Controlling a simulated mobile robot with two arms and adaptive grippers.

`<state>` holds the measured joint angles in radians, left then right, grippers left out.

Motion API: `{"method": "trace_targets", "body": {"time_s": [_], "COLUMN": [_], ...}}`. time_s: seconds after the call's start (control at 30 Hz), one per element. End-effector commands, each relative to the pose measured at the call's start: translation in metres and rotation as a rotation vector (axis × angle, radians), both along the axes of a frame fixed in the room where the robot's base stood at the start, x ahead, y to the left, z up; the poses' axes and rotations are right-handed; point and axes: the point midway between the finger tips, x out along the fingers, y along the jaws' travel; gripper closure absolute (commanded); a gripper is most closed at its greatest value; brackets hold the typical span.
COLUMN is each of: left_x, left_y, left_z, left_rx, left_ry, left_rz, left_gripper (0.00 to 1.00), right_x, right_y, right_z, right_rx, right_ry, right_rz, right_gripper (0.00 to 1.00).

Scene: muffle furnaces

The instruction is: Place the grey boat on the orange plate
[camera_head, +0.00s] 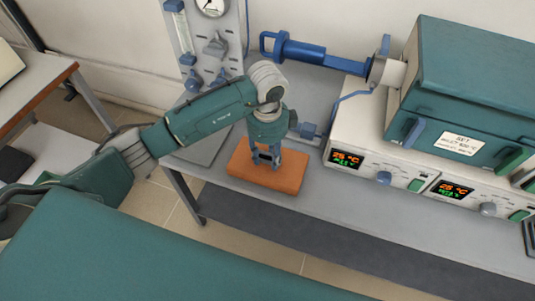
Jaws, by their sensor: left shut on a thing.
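The orange plate (283,181) lies on the grey bench, left of the furnace controls. My left arm comes in from the left, and my left gripper (266,158) points down over the plate's middle. Its fingers are shut on a small greyish thing, most likely the grey boat, which the gripper and wrist mostly hide. I cannot tell whether the boat touches the plate. My right gripper is not in view.
A green muffle furnace (468,85) stands on white control units (352,146) to the right. A blue-handled tool (310,52) sticks out to its left. A grey panel with a gauge (212,45) stands behind my arm. The bench front (340,215) is clear.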

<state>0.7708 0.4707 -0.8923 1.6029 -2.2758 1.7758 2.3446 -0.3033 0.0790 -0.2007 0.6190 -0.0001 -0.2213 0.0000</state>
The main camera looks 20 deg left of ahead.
Motion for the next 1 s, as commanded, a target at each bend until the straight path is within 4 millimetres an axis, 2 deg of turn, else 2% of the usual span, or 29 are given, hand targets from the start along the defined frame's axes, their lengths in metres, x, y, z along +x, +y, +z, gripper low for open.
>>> {"method": "trace_targets", "body": {"time_s": [0.37, 0.4, 0.47, 0.5, 0.87, 1.0], "left_x": [0.0, 0.001, 0.001, 0.0, 0.001, 0.002], "left_y": [0.0, 0.0, 0.0, 0.0, 0.0, 0.0], "left_z": [-0.005, -0.004, -0.004, -0.004, 0.002, 0.023], "left_rx": [0.0, -0.001, 0.0, 0.0, -0.001, -0.002], "left_ry": [-0.002, -0.002, -0.002, -0.002, -0.003, -0.008], "left_rz": [0.0, 0.0, 0.0, 0.0, 0.0, 0.0], "left_gripper": [0.89, 0.6, 0.48, 0.45, 0.45, 0.45], "right_x": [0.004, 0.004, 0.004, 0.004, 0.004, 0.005], "right_y": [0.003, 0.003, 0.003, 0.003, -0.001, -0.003], "right_z": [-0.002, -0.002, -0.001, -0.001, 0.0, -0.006], "right_rx": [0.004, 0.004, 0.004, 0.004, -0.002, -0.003], "right_ry": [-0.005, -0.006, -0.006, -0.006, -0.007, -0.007], "right_rz": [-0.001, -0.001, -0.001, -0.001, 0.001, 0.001], "right_gripper": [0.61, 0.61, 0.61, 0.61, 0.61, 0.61]}}
